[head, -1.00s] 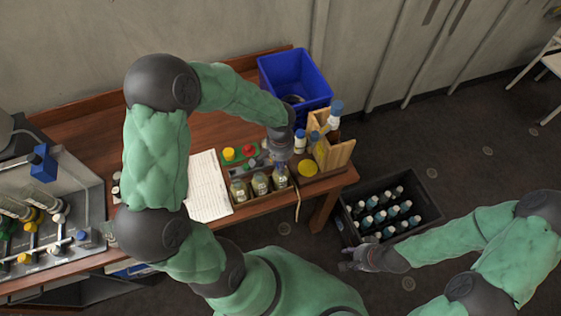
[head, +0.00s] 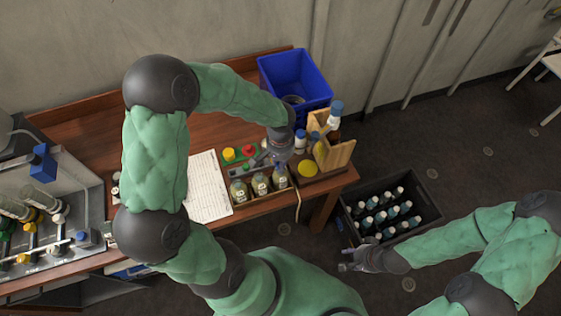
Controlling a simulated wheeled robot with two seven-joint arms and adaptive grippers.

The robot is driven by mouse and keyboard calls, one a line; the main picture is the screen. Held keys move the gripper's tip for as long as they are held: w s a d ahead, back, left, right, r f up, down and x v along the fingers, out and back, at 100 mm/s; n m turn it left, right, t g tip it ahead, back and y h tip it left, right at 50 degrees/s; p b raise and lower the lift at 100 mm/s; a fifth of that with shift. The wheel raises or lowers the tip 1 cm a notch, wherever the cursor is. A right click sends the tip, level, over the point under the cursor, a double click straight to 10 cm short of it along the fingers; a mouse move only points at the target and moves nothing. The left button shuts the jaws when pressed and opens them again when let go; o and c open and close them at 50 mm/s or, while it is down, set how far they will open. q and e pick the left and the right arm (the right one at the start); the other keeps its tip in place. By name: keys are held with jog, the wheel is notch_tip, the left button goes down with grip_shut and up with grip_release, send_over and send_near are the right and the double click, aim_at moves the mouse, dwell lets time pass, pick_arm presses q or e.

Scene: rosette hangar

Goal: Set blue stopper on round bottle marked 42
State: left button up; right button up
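Three round bottles stand in a wooden rack at the table's front right: the left bottle (head: 239,191), the middle bottle (head: 261,184) and the right bottle (head: 280,178). Their labels are too small to read, so I cannot tell which is marked 42. My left gripper (head: 281,164) points down just above the right bottle. A small blue patch shows at its fingertips; I cannot tell whether this is the blue stopper or how far the fingers are closed. My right gripper (head: 345,260) is open and empty, in front of the black crate, away from the table.
A blue bin (head: 297,68), a wooden holder (head: 340,152) and a yellow disc (head: 307,169) stand nearby. A black crate (head: 430,222) holds several bottles.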

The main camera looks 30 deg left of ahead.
pick_arm(q)
jog(key=shift+f+b, duration=0.3)
jog(key=shift+b, duration=0.25)
dwell(0.7)
jog(key=o, duration=1)
jog(key=shift+o, duration=0.2)
jog(key=o, duration=0.4)
jog(key=shift+r, duration=0.1)
jog(key=shift+r+p, duration=2.65)
jog(key=shift+r, duration=1.05)
jog(key=shift+f, duration=0.1)
